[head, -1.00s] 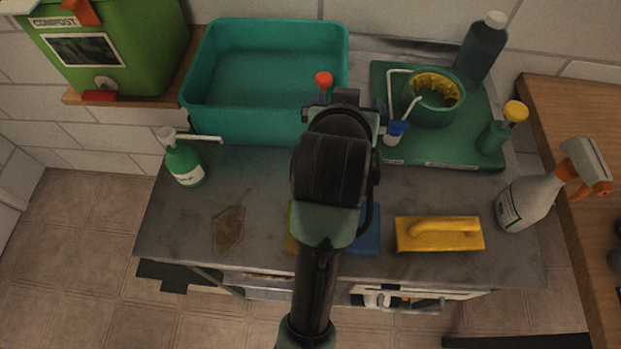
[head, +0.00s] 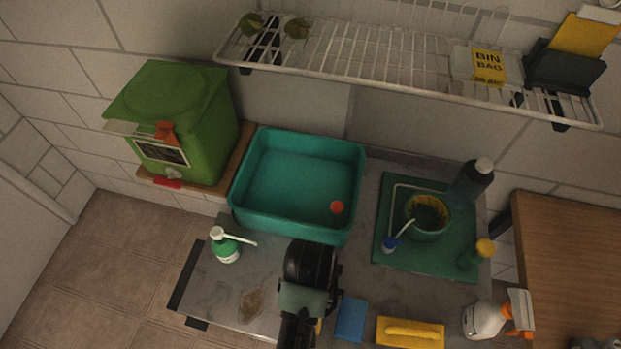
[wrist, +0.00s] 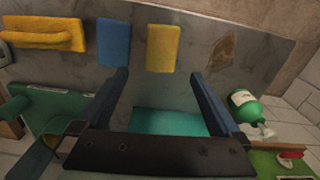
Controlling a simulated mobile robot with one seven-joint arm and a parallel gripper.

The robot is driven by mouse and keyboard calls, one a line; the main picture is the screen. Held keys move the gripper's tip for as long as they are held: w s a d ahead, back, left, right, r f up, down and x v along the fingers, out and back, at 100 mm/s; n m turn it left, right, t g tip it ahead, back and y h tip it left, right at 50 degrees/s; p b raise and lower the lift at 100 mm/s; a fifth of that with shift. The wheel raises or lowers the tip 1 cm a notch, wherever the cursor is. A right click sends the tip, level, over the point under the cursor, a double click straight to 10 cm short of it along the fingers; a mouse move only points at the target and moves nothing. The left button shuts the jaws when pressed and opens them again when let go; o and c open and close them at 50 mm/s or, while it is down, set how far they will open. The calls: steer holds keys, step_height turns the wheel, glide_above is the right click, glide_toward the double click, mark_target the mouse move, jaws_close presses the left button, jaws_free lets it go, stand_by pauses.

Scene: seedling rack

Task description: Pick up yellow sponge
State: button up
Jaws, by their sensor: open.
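The yellow sponge (wrist: 163,48) lies flat on the grey worktop in the wrist view, beside a blue sponge (wrist: 113,42). In the head view, my arm hides most of the yellow sponge; a thin strip (head: 319,327) shows between the arm and the blue sponge (head: 350,318). My gripper (wrist: 159,76) is open and empty. In the wrist view its fingertips are apart, just below the yellow sponge in the picture. The head view does not show the fingers clearly.
A yellow float with a handle (head: 410,332) lies right of the sponges. A teal tub (head: 238,190) stands behind, a green tray (head: 385,255) at right. A soap bottle (head: 226,247) and brown stain (head: 250,304) are left. A wire shelf (head: 370,75) hangs above.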

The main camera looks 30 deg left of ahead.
step_height(320, 180, down, 6)
steer(key=shift+f, duration=0.15)
steer(key=shift+s+a+f+p, duration=0.1)
steer(key=shift+f+p, duration=0.3)
steer(key=shift+f, duration=0.95)
steer(key=shift+a+f+p, duration=0.1)
steer(key=shift+f+p, duration=0.3)
steer(key=shift+f, duration=0.9)
steer(key=c, duration=1.2)
steer(key=shift+o, duration=0.2)
steer(key=shift+r, duration=0.15)
